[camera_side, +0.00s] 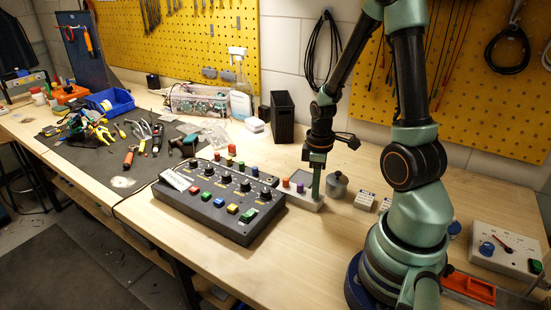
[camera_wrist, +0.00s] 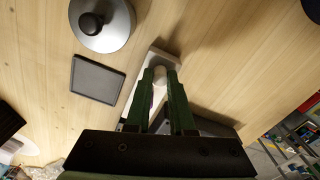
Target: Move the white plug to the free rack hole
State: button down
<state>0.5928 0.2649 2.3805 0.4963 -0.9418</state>
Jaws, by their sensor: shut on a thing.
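My gripper (camera_side: 316,196) is upright over the light grey rack (camera_side: 299,200) in the side view. In the wrist view my gripper (camera_wrist: 160,76) is shut on the white plug (camera_wrist: 160,74), whose pale round top shows between the fingertips. Part of the rack (camera_wrist: 155,55) shows just beyond and below the fingertips. The white plug is hidden by the fingers in the side view. A purple plug (camera_side: 300,187) and an orange-brown plug (camera_side: 286,183) stand in the rack to the left of my gripper. The rack holes are hidden, and I cannot tell whether the white plug touches the rack.
A dark control box (camera_side: 225,221) with knobs and coloured buttons stands close to the left of the rack.

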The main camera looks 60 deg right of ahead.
jog(key=shift+f, duration=0.1)
dwell(0.7)
jog(key=c, duration=0.7)
grip_release()
jog(key=shift+r, duration=3.5)
jog(key=shift+r, duration=0.1)
jog(key=w+a+r+m+t, duration=0.2)
jog(key=a+r, duration=0.5)
jog(key=a, duration=0.1)
jog(key=w+a+r+m+t, duration=0.2)
jog(key=a+r+t, duration=0.1)
jog(key=a+r, duration=0.4)
jog(key=shift+a+t, duration=0.3)
jog(key=shift+a, duration=0.45)
